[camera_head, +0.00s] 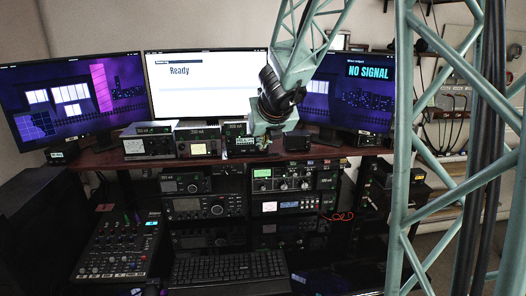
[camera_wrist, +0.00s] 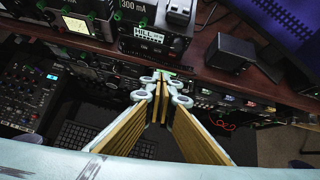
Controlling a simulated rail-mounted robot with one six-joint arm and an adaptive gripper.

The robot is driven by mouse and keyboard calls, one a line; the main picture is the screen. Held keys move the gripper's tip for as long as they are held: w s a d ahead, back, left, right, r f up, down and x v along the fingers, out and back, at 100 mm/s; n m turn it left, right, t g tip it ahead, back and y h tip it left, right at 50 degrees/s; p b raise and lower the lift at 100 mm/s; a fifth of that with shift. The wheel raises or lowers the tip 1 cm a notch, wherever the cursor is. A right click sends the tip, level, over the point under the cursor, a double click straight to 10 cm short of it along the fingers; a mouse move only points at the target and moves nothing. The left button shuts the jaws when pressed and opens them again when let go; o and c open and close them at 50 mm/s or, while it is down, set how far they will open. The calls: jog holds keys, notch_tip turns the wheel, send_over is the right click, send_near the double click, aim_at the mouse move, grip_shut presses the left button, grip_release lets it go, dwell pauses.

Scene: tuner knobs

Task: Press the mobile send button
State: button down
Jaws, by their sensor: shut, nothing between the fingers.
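My gripper (camera_head: 265,146) hangs in front of the shelf edge at the centre of the head view. In the wrist view its ribbed tan fingers (camera_wrist: 163,80) are together at the tips, with nothing held. Just beyond the tips is a small dark radio with a lit display reading "HILL" (camera_wrist: 148,35), set at the shelf front. The fingertips appear apart from it, though the exact gap is unclear. I cannot make out a button labelled send in either view, so which control it is cannot be told.
Meter boxes (camera_head: 198,141) and a small black box (camera_head: 297,141) line the wooden shelf. Stacked radios (camera_head: 205,207) sit below. A mixer (camera_head: 118,246) and keyboard (camera_head: 230,268) are lower front. Three monitors (camera_head: 205,85) stand behind; one reads "Ready".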

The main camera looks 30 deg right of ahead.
jog(key=shift+w+d+f+m, duration=0.2)
jog(key=shift+d+f+m, duration=0.55)
jog(key=shift+d, duration=0.25)
jog(key=shift+w, duration=0.1)
jog(key=b, duration=0.3)
send_near(262, 150)
jog(key=shift+s+f+x, duration=0.1)
jog(key=shift+f+x, duration=0.05)
jog(key=shift+x, duration=1.45)
jog(key=shift+s+f+x, duration=0.15)
jog(key=shift+x, duration=1.5)
jog(key=shift+a, duration=0.15)
jog(key=shift+w, duration=0.15)
